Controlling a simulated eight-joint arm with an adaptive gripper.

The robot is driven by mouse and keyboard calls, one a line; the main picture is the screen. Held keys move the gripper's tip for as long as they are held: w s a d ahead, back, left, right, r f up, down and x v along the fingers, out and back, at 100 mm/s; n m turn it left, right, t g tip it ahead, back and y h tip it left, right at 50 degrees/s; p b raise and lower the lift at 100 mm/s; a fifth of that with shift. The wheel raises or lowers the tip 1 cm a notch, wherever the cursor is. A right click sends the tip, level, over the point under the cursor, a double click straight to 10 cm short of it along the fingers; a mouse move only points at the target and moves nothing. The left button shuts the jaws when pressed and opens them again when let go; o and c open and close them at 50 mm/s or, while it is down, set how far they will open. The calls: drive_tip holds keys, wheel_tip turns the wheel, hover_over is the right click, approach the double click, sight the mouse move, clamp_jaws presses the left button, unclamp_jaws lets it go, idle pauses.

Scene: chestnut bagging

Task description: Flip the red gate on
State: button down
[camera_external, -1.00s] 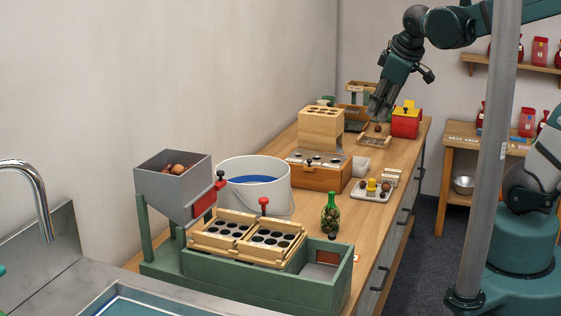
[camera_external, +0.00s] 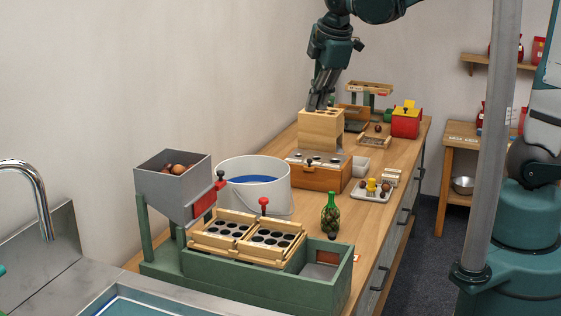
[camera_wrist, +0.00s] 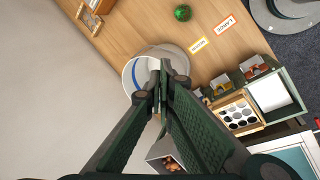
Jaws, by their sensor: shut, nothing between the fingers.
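The red gate (camera_external: 204,203) is a red plate at the lower outlet of the grey hopper (camera_external: 160,181). A red knob (camera_external: 220,185) stands beside it. My gripper (camera_external: 318,104) is shut and empty, pointing down near the top of the wooden block tower in the external view, well behind and above the gate. In the wrist view my gripper's fingertips (camera_wrist: 160,72) are together in front of the white bucket (camera_wrist: 147,75). The hopper with brown chestnuts (camera_wrist: 172,162) shows partly at the bottom there. I cannot make out the gate in that view; the fingers cover much of that area.
A white bucket (camera_external: 254,188) with blue inside stands right of the hopper. The wooden tower (camera_external: 321,130) and green bottle (camera_external: 330,216) stand on the bench. Clear air lies above the bucket.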

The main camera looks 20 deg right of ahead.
drive_tip(key=s+a+f+n+p, duration=0.1)
drive_tip(key=s+a+n+p, duration=0.2)
drive_tip(key=a, duration=0.7)
drive_tip(key=s+a+f+n+h+p, duration=0.1)
drive_tip(key=s+a+n+p, duration=0.2)
drive_tip(key=a+n, duration=0.3)
drive_tip(key=s+a+f+n+p, duration=0.1)
drive_tip(key=s+a+n+p, duration=0.2)
drive_tip(key=a, duration=1.1)
drive_tip(key=shift+s+a+f+n+g, duration=0.25)
drive_tip(key=shift+f+n+g, duration=0.15)
drive_tip(key=shift+n, duration=0.7)
drive_tip(key=shift+f, duration=0.1)
drive_tip(key=b, duration=0.3)
hover_over(219, 186)
drive_tip(key=s, duration=0.3)
wheel_tip(219, 186, down, 10)
drive_tip(key=shift+w+a+f, duration=0.1)
drive_tip(key=shift+w+a, duration=0.1)
drive_tip(key=shift+w, duration=0.65)
